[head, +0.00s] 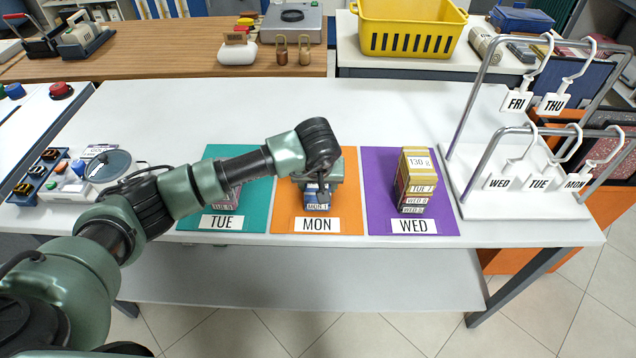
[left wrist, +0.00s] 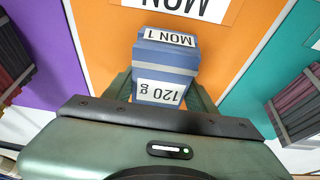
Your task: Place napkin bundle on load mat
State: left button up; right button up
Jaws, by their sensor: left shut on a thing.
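A blue napkin bundle (head: 316,199) labelled MON 1 is at the orange MON mat (head: 348,213). My left gripper (head: 321,187) is shut on it from above. In the left wrist view the bundle (left wrist: 168,62) sits between the fingers, its 120 g label facing the camera and MON 1 toward the mat's sign. It looks low over or on the mat; I cannot tell if it touches. My gripper and wrist hide part of it in the head view. My right gripper is not in view.
The purple WED mat (head: 446,216) at right holds a tall stack of bundles (head: 415,180). The teal TUE mat (head: 256,206) at left holds dark red bundles (head: 228,194), partly behind my arm. A white hanger rack (head: 530,190) stands at the right.

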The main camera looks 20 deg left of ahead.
pick_arm(q)
jog(key=o, duration=1.5)
jog(key=shift+f, duration=0.15)
jog(key=shift+c, duration=0.2)
jog(key=shift+r, duration=0.4)
jog(key=b+v, duration=0.1)
jog(key=v, duration=1)
jog(key=shift+s+r, duration=0.25)
jog(key=shift+s, duration=0.05)
jog(key=shift+d, duration=0.1)
